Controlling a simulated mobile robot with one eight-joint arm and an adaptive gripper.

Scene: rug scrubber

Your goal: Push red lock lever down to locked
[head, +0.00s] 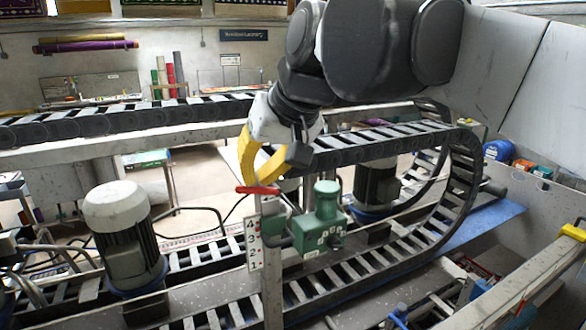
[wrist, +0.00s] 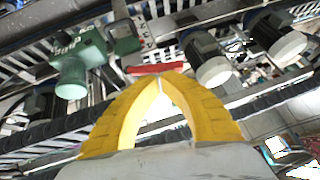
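The red lock lever (head: 258,190) lies about horizontal at the top of a grey post, above a white plate numbered 1 to 4 (head: 254,244). It also shows in the wrist view (wrist: 157,68), just beyond my fingertips. A green housing (head: 319,228) is mounted beside the post, to the right. My gripper (head: 258,182) has yellow fingers, pointing down just above the lever. In the wrist view my gripper (wrist: 160,80) has its curved fingers meeting at the tips, with nothing seen held. I cannot tell whether the tips touch the lever.
A motor with a pale cap (head: 115,205) stands to the left, and another motor (head: 376,185) is behind the green housing. A black cable chain (head: 465,180) curves around on the right. Slatted rails run below and behind the post.

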